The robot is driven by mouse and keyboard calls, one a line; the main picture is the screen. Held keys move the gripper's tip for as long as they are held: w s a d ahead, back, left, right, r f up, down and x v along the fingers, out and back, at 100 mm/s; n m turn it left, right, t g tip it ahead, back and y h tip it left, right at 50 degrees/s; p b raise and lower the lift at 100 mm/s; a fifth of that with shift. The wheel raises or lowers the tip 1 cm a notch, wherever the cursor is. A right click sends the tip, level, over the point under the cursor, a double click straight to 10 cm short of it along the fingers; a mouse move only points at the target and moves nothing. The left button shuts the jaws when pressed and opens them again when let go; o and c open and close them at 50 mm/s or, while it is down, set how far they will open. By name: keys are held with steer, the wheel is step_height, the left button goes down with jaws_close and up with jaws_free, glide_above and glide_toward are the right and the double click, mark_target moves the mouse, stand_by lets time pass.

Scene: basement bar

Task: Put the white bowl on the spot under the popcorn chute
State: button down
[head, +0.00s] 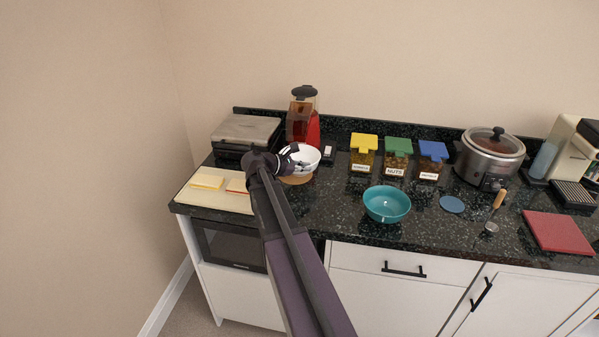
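The white bowl (309,160) is at the back left of the counter, in front of the red popcorn machine (313,130) with its clear brown top and dark lid. A round brown spot (298,180) shows below the bowl's front left. I cannot tell whether the bowl rests on it or is just above it. My gripper (288,154) is at the bowl's left rim, its dark fingers overlapping the rim. Whether they are closed on it is too small to tell. My arm hides part of the counter in front. The chute is not clearly visible.
A grey press (247,130) and a board (215,196) with yellow slices are left. Yellow (363,153), green and blue-lidded jars stand right of the bowl. A teal bowl (387,205) is in front of them. A slow cooker (489,158) and red board (560,232) are farther right.

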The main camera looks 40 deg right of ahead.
steer(key=shift+w+d+f, duration=0.1)
steer(key=shift+w+d, duration=0.05)
steer(key=shift+w, duration=0.5)
steer(key=shift+w+d, duration=0.1)
steer(key=shift+w, duration=0.5)
steer(key=shift+w, duration=0.15)
steer(key=shift+w+d, duration=0.1)
steer(key=shift+w, duration=0.2)
steer(key=shift+w+f+b, duration=0.25)
steer(key=shift+f+b, duration=1.6)
steer(key=shift+b, duration=0.05)
steer(key=shift+f, duration=0.2)
steer(key=c, duration=0.8)
jaws_free()
steer(key=shift+r, duration=0.1)
steer(key=shift+r, duration=0.15)
